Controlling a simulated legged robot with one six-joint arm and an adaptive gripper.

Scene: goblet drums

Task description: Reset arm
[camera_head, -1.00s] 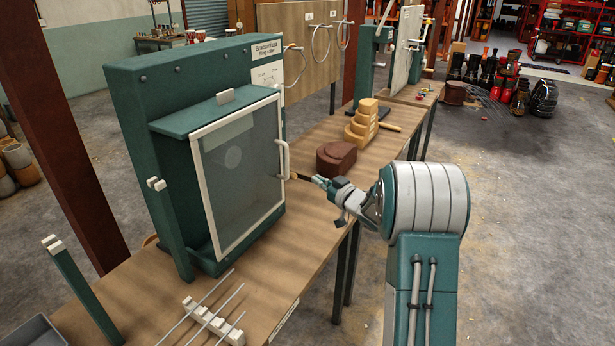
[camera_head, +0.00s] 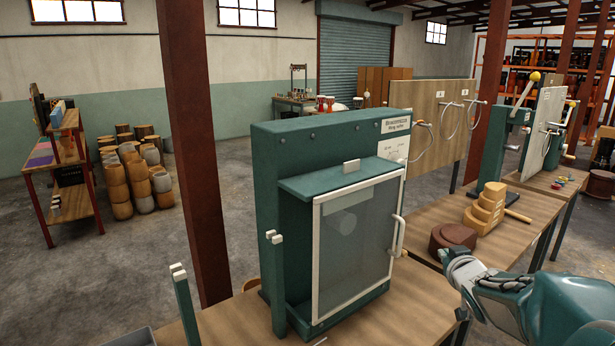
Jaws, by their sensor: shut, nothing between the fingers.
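My arm reaches in from the lower right corner, and my gripper (camera_head: 484,284) shows at its near end, in front of the workbench (camera_head: 412,292). The gripper is shut and holds nothing. Its fingertips are hard to make out against the arm links. It appears apart from the teal cabinet (camera_head: 262,190) and its glazed door (camera_head: 355,250), which is closed. The door's white handle (camera_head: 397,236) is left of the gripper.
A brown round block (camera_head: 452,238) and a stepped yellow block (camera_head: 484,212) stand on the bench behind the gripper. A red-brown post (camera_head: 198,150) stands left of the cabinet. Stacked drums (camera_head: 130,180) and a shelf (camera_head: 68,185) are farther left, with open floor between.

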